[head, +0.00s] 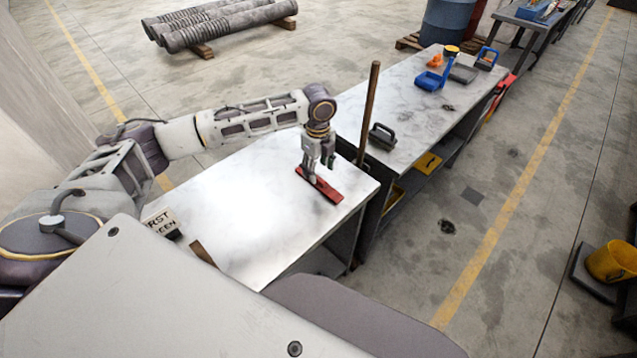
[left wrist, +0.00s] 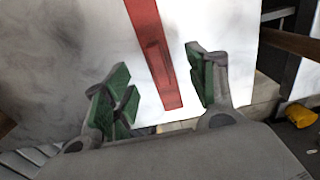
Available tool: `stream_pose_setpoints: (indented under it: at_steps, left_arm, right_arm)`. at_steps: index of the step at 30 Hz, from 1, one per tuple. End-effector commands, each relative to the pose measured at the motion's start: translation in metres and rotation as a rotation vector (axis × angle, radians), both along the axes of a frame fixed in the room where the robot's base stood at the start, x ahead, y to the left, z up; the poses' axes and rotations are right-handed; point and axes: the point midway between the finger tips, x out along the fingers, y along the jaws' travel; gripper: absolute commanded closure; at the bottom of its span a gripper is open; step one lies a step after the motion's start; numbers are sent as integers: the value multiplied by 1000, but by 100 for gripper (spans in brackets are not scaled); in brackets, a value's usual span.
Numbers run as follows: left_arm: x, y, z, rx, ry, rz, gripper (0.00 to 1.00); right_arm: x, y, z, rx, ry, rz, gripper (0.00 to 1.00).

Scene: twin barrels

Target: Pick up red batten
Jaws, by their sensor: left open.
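The red batten (head: 327,191) is a flat red strip lying on the white tabletop (head: 240,190), near the table's far right corner. It also shows in the left wrist view (left wrist: 153,50), running from the top edge down between the fingers, with a dark mark on its face. My left gripper (head: 319,179) points down right over the batten. Its two green-padded fingers (left wrist: 162,95) are apart, one on each side of the batten, with nothing held between them. I cannot tell how far above the batten the fingertips are. My right gripper is not in view.
A wooden pole (head: 369,110) stands upright at the gap beyond the table. A second workbench (head: 390,95) behind holds a dark handled tool (head: 382,136) and blue items (head: 430,80). The tabletop's middle is clear.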

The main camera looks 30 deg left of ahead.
Motion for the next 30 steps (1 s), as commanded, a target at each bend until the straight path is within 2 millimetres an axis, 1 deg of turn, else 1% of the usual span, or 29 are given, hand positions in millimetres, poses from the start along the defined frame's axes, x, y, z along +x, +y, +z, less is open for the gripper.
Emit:
stream_pose_setpoints:
  at_steps: [9,13,17,29,30]
  left_arm:
    - [-3,-2,-33,1,3,0,43]
    - [-3,-2,-44,1,3,0,43]
    - [-3,-2,-48,0,1,-1,43]
    - [-3,-2,-48,0,1,-1,43]
    - [-3,-2,-48,0,1,-1,44]
  right_arm:
    - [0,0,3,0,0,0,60]
    - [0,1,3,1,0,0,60]
    - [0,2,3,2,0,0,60]
    - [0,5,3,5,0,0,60]
    - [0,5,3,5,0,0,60]
